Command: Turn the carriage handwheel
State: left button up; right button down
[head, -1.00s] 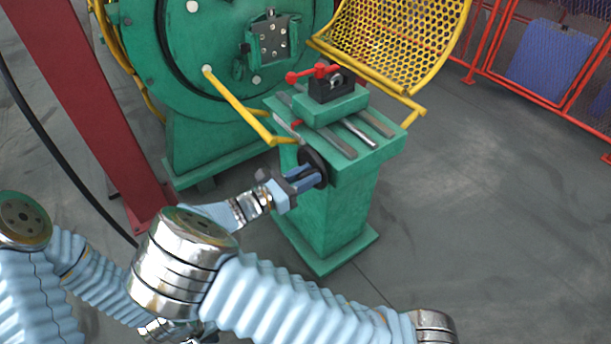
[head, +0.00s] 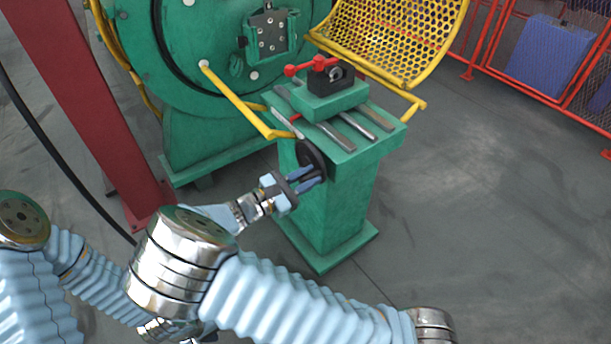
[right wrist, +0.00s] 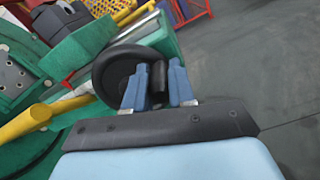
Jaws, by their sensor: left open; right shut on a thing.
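The carriage handwheel (head: 311,157) is a dark wheel on the near left side of the green stand (head: 345,205). In the right wrist view the handwheel (right wrist: 116,72) is a black rim with a short dark handle (right wrist: 159,78). My right gripper (head: 312,177) is at the wheel, its blue fingers (right wrist: 157,88) on either side of the handle and shut on it. The fingers and arm hide part of the wheel in the head view. My left gripper (head: 207,337) is open, low at the bottom edge, mostly hidden by my right arm and away from the wheel.
On the stand's railed top sits a green carriage block (head: 330,101) with a black clamp and red lever (head: 312,66). A yellow bar (head: 238,100) reaches close above the wheel. A yellow mesh guard (head: 390,40) is behind. Floor at right is clear; a red post (head: 90,100) stands left.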

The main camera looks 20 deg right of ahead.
jog(key=shift+s+f+m+b, duration=0.1)
jog(key=shift+f+m+b, duration=0.35)
jog(key=shift+m, duration=0.4)
jog(key=shift+s+f+m+b, duration=0.1)
jog(key=shift+f+m+b, duration=0.3)
jog(key=shift+m, duration=0.45)
jog(key=c, duration=0.9)
grip_release()
jog(key=shift+c, duration=0.2)
jog(key=v, duration=1.4)
jog(key=shift+b, duration=0.4)
jog(key=shift+w+d, duration=0.1)
jog(key=shift+w, duration=0.05)
